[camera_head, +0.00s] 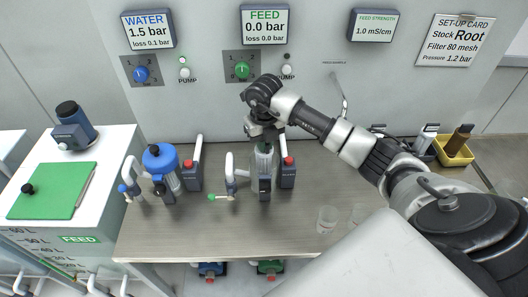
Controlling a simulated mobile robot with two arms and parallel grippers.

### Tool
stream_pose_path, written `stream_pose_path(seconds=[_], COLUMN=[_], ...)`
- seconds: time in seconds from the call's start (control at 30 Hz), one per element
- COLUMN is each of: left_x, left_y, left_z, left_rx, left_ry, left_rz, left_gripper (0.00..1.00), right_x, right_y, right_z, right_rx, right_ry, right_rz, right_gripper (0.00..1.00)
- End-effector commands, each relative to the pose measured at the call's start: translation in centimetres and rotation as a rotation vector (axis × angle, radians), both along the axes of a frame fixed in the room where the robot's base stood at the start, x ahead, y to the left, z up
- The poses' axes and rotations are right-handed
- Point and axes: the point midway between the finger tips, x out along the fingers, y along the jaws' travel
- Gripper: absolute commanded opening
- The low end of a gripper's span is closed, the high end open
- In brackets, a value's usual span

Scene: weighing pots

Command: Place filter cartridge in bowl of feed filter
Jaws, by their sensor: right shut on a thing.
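The feed filter bowl (264,163) is a clear upright cup on the steel bench, between white pipes and a dark block with a red knob. My right gripper (264,139) is directly above the bowl, pointing down, and is shut on the filter cartridge (264,149). Only a small pale part of the cartridge shows at the bowl's mouth. I cannot tell how deep it sits or whether it touches the bowl. My left gripper is not in view.
The blue-capped water filter (161,158) stands left of the feed filter. Two clear cups (327,219) stand at the bench front. My right arm spans the right side. The bench (220,238) is clear in front.

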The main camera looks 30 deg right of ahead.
Motion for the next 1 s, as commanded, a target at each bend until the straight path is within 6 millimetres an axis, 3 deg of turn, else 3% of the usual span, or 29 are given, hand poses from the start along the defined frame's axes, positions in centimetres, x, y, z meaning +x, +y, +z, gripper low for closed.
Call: stream_pose_path(seconds=[0.17, 0.5, 0.83, 0.87, 1.0], left_x=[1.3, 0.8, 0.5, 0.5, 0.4], left_y=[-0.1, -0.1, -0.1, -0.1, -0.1], left_z=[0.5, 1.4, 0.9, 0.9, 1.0], left_rx=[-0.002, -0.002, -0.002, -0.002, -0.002], left_ry=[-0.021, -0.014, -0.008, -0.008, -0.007], left_rz=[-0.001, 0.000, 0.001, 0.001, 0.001], left_gripper=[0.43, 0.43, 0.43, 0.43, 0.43], right_x=[0.0, 0.0, 0.0, 0.0, 0.0], right_y=[0.0, 0.0, 0.0, 0.0, 0.0], right_z=[-1.5, -5.2, -5.7, -5.6, -5.5], right_rx=[0.001, 0.001, 0.000, 0.000, 0.000], right_ry=[0.000, 0.000, -0.002, -0.001, -0.001], right_rz=[0.000, 0.001, 0.001, 0.001, 0.001], right_gripper=[0.00, 0.00, 0.00, 0.13, 0.35])
